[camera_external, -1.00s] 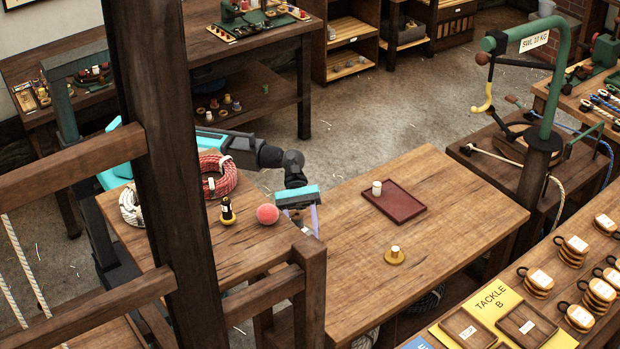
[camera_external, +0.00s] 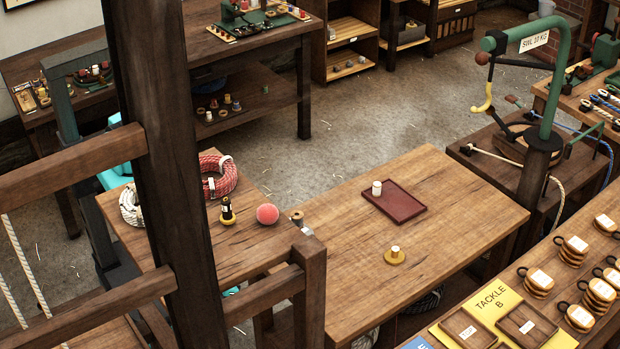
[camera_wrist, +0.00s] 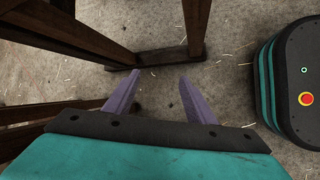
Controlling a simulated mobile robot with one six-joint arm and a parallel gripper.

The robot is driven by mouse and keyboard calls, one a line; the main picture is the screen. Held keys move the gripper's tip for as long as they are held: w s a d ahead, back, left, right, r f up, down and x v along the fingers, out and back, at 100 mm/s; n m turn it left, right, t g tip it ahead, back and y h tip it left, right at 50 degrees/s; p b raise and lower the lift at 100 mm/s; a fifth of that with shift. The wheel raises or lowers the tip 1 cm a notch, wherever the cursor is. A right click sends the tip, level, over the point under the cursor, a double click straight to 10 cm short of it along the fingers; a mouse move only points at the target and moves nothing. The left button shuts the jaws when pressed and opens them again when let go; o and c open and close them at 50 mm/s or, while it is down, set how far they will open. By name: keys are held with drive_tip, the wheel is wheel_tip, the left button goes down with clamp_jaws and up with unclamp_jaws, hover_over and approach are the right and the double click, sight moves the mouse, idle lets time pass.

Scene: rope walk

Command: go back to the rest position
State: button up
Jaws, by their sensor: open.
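My gripper (camera_wrist: 160,92) shows in the wrist view with its two purple fingers apart and nothing between them. It points down at the bare concrete floor (camera_wrist: 235,50), beside dark wooden legs and beams (camera_wrist: 75,45). In the external view the gripper itself is hidden behind the dark post and tables. Only a teal part of my body (camera_external: 120,165) shows left of the post, and a small teal patch shows low beside it.
On the wooden table (camera_external: 330,290) are a dark red tray (camera_external: 408,208) with a white cylinder (camera_external: 377,187), and a yellow-based piece (camera_external: 395,256). A red ball (camera_external: 267,214), a black-and-yellow bottle-like piece (camera_external: 227,212) and a red rope coil (camera_external: 224,180) stand to the left.

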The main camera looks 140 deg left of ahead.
drive_tip(key=s+d+f+m+g+y, duration=0.25)
drive_tip(key=s+f+m, duration=0.35)
drive_tip(key=s, duration=0.4)
drive_tip(key=s+d+f+m+g+y, duration=0.1)
drive_tip(key=s+d+f+m+g, duration=0.2)
drive_tip(key=s+f, duration=0.55)
drive_tip(key=s+a+f+m+g+y, duration=0.1)
drive_tip(key=s+a+f+m, duration=0.1)
drive_tip(key=s, duration=0.5)
drive_tip(key=s+a+f+m+g+y, duration=0.1)
drive_tip(key=s+a+f+m, duration=0.2)
drive_tip(key=s+a, duration=0.2)
drive_tip(key=shift+s+m, duration=0.4)
drive_tip(key=shift+s, duration=0.5)
